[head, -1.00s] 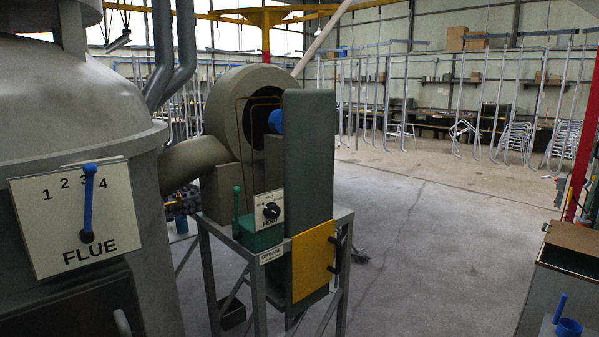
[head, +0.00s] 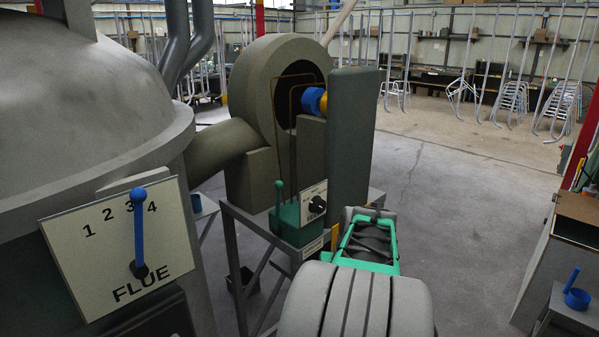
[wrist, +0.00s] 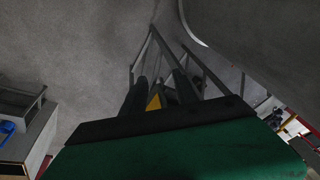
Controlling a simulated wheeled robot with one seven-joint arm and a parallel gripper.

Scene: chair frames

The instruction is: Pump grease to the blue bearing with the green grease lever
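The green grease lever (head: 279,198) stands upright on a green box (head: 297,232) at the front of the fan stand in the head view. Thin brown pipes rise behind it towards the fan housing. My arm is right of the green box in the head view, apart from the lever. In the wrist view my gripper (wrist: 160,82) shows two dark fingers apart, with nothing held between them. The lever is not identifiable in the wrist view.
A tall dark green casing (head: 353,135) stands right of the bearing. At left is a grey vessel with a FLUE plate (head: 122,248) and blue lever (head: 139,232). A bench (head: 575,215) stands right; the floor between is clear.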

